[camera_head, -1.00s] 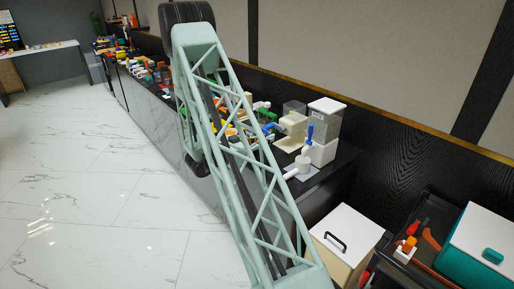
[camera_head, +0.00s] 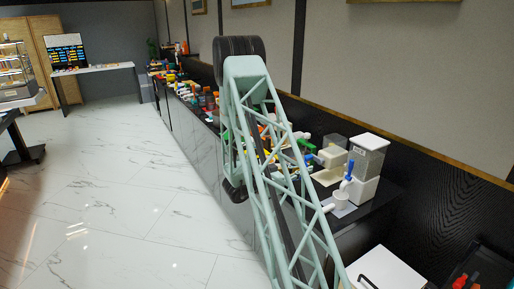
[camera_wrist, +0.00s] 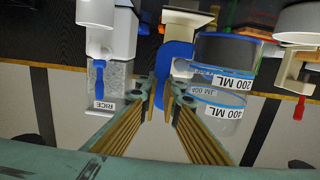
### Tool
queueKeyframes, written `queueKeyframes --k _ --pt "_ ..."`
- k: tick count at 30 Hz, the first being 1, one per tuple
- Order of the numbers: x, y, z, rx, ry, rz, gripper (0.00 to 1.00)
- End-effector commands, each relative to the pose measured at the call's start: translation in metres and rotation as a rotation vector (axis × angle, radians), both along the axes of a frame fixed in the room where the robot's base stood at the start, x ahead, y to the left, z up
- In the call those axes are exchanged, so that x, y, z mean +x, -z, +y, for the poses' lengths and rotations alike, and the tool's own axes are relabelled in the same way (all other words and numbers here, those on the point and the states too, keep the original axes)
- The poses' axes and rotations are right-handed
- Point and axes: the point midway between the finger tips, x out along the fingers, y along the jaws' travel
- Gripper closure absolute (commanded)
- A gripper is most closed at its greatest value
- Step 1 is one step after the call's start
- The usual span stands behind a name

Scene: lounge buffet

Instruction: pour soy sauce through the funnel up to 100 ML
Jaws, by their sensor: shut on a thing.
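In the wrist view, which is upside down, my gripper (camera_wrist: 164,100) is closed around a blue handle-like piece (camera_wrist: 172,62). I cannot make out the soy sauce or the funnel. In the head view my arm hides the gripper and what it holds.
Several coloured items crowd the counter behind my arm. A white-topped box (camera_head: 388,270) is front right. The marble floor left is clear.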

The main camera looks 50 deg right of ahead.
Motion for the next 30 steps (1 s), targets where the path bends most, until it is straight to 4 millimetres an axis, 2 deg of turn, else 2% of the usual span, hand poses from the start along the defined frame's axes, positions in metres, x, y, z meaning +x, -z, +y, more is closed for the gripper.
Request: queueKeyframes --k 15,30 --pt "0.000 -0.002 0.000 -0.001 0.000 -0.001 1.00" --pt "0.000 -0.025 0.000 -0.001 0.000 -0.001 1.00"
